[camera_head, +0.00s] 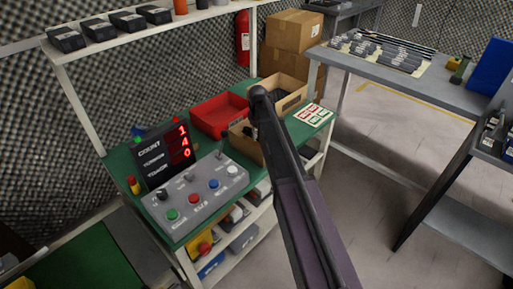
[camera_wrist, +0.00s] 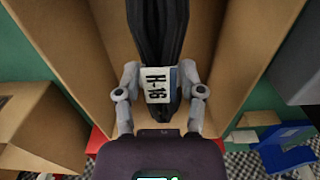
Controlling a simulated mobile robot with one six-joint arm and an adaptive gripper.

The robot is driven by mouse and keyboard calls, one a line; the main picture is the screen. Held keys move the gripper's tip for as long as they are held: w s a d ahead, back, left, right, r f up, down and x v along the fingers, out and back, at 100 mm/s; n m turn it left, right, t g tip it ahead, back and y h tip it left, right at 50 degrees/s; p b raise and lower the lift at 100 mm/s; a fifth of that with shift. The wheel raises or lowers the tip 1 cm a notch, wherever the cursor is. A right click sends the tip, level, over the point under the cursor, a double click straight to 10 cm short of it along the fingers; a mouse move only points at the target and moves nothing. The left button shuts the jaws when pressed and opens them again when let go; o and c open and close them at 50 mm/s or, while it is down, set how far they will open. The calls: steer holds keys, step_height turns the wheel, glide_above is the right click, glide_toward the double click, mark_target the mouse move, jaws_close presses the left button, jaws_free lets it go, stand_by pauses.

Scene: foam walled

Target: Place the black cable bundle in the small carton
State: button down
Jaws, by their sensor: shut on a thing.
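My gripper (camera_wrist: 160,90) is shut on the black cable bundle (camera_wrist: 158,35), with a finger on each side of its white "H-16" label. The bundle runs upward out of the wrist view. Behind it is an open brown carton (camera_wrist: 218,60), its walls on both sides of the bundle; I cannot tell how deep the bundle sits. A second carton (camera_wrist: 40,125) is at the left. In the head view, a near carton (camera_head: 241,146) and a farther open carton (camera_head: 292,88) stand on the green bench, and my arm hides the gripper. I cannot tell which is the small one.
A red bin (camera_head: 213,120) stands left of the cartons. A grey control box (camera_head: 200,190) and a count display (camera_head: 165,153) are at the bench's left. A label card (camera_head: 313,115) lies at the right. A shelf (camera_head: 150,30) runs above the bench's back.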

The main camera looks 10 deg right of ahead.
steer(key=shift+f, duration=0.45)
steer(key=shift+f+b, duration=1.85)
steer(key=shift+b, duration=0.25)
steer(key=shift+f, duration=0.15)
steer(key=shift+c, duration=1)
jaws_free()
steer(key=shift+r, duration=0.2)
step_height(320, 180, up, 12)
steer(key=p, duration=1.2)
